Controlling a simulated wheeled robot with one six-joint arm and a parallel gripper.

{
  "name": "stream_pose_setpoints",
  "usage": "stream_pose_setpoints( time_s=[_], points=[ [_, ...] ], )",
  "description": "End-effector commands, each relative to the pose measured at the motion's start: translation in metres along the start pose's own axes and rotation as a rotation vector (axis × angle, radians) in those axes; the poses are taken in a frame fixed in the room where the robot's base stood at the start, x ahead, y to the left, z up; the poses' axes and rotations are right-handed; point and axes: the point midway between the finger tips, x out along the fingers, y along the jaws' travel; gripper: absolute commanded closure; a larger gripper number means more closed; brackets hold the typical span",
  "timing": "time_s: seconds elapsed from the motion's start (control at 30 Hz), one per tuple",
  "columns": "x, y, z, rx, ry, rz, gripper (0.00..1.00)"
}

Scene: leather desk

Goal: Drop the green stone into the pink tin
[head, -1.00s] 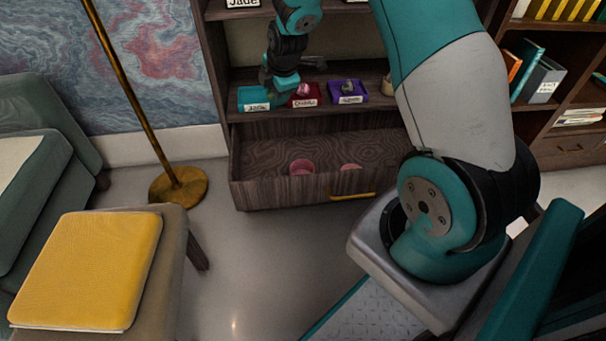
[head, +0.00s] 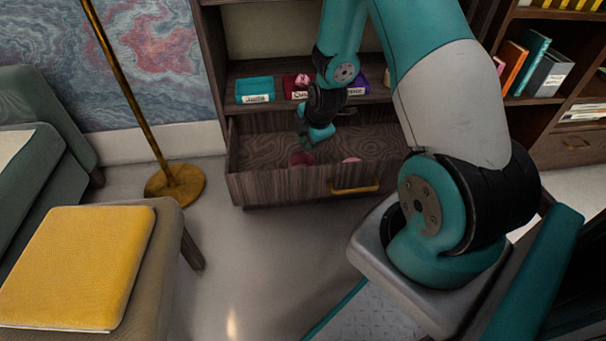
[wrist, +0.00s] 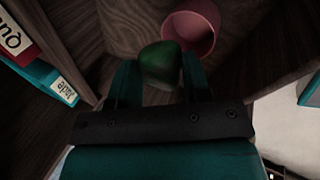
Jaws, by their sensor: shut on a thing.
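My gripper (wrist: 160,80) is shut on the green stone (wrist: 161,64), which shows between its two fingers in the wrist view. In the head view my gripper (head: 310,140) is above the open drawer, and the stone is hidden there. The pink tin (wrist: 190,32) stands in the drawer, open at the top, just beyond and to the right of the stone in the wrist view. It shows partly behind the drawer front in the head view (head: 301,159). The stone appears apart from the tin.
The open drawer (head: 275,187) has a front wall with a brass handle. On the shelf above are a teal tray (head: 254,88) labelled Jade, a red tray (head: 291,86) and a purple tray (head: 358,87).

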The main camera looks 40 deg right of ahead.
Motion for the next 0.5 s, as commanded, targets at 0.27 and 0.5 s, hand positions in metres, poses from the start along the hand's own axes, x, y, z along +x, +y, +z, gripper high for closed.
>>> stream_pose_setpoints(
  time_s=[0.27,0.5],
  points=[
    [0.0137,-0.0057,-0.0001,0.000,0.000,0.001,0.82],
    [0.0130,-0.0054,-0.0001,0.000,0.000,0.000,0.35]
  ],
)
